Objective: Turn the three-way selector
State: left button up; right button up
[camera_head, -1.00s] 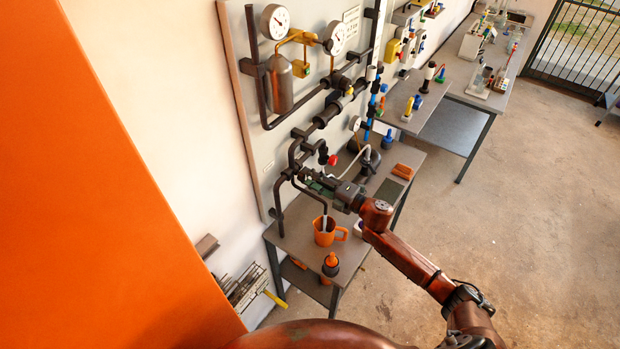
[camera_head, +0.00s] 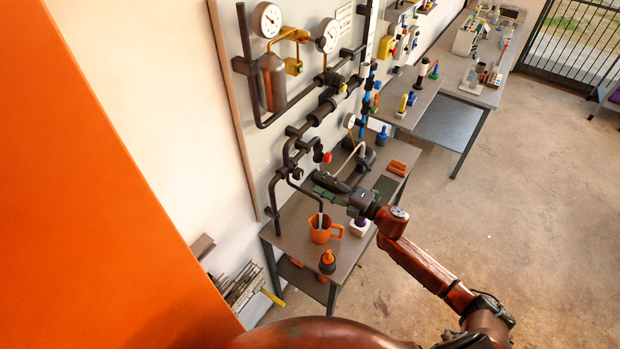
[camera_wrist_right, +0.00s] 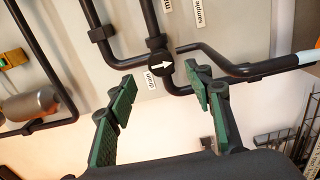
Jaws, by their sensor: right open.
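The selector (camera_wrist_right: 161,65) is a round black knob with a white arrow, set on dark pipes on the panel. In the right wrist view its arrow points right. A "drain" label (camera_wrist_right: 152,80) and a "sample" label (camera_wrist_right: 200,12) are near it. My right gripper (camera_wrist_right: 160,90) is open, its green-padded fingers spread on either side of the knob in that view. Nothing is between the fingers, and they look apart from the knob. In the head view the right gripper (camera_head: 320,184) is in front of the lower pipes. The knob is too small to make out there. My left gripper is not in view.
An orange jug (camera_head: 319,236) stands on the grey table (camera_head: 292,222) under a pipe outlet. An orange-topped bottle (camera_head: 327,263) is nearer. A red-tipped handle (camera_head: 326,157) and a curved pale hose (camera_head: 350,155) are close to the gripper.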

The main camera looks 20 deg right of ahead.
jog(key=v, duration=0.5)
jog(key=shift+d, duration=0.1)
dwell(6.6)
